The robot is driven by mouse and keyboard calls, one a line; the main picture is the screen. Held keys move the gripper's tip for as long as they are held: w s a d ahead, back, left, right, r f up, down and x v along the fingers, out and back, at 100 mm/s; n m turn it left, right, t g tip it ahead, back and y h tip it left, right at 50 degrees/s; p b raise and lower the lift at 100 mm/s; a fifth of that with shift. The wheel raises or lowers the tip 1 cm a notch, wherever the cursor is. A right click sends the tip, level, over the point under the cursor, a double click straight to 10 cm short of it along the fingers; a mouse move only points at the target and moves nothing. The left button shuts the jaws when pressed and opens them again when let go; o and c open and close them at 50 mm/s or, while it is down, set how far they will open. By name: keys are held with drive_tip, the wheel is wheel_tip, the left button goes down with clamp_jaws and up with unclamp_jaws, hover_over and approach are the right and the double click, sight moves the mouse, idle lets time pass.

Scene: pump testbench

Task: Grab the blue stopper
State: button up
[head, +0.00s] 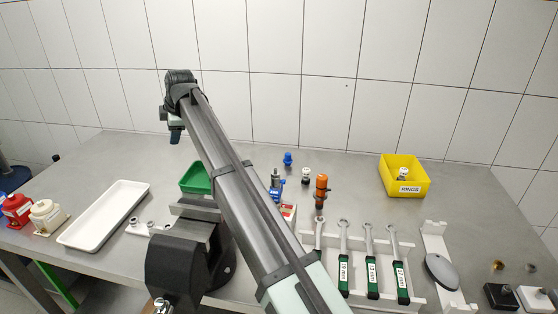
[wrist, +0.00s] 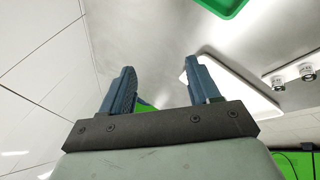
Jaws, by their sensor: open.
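A small blue stopper (head: 287,158) stands upright on the metal table in the head view, toward the back and just right of my arm. My gripper (head: 175,136) is far to its left, raised above the back left of the table, with fingers pointing down. In the wrist view my gripper (wrist: 160,88) shows two blue fingers spread apart with nothing held between them. The stopper does not show in the wrist view.
A white fitting (head: 306,175), an orange part (head: 321,187) and a blue-and-grey part (head: 277,183) stand near the stopper. A yellow bin (head: 404,181) is right, a green bin (head: 192,179) and white tray (head: 105,214) left. Several wrenches (head: 370,262) lie in front.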

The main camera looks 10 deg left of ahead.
drive_tip(key=w+d+f+n+g+h, duration=0.1)
drive_tip(key=w+d+h, duration=0.1)
drive_tip(key=w+d, duration=0.55)
drive_tip(key=w+d+f+n+h, duration=0.15)
drive_tip(key=w+d, duration=0.35)
drive_tip(key=d, duration=0.6)
drive_tip(key=n+g+h, duration=0.2)
hover_over(288, 153)
wheel_tip(288, 153, down, 2)
drive_tip(key=f, duration=0.8)
drive_tip(key=shift+s, duration=0.25)
drive_tip(key=shift+w+d+f, duration=0.1)
drive_tip(key=shift+w+f, duration=0.05)
drive_tip(key=shift+f, duration=2.6)
drive_tip(key=c, duration=1)
drive_tip(key=shift+o, duration=0.2)
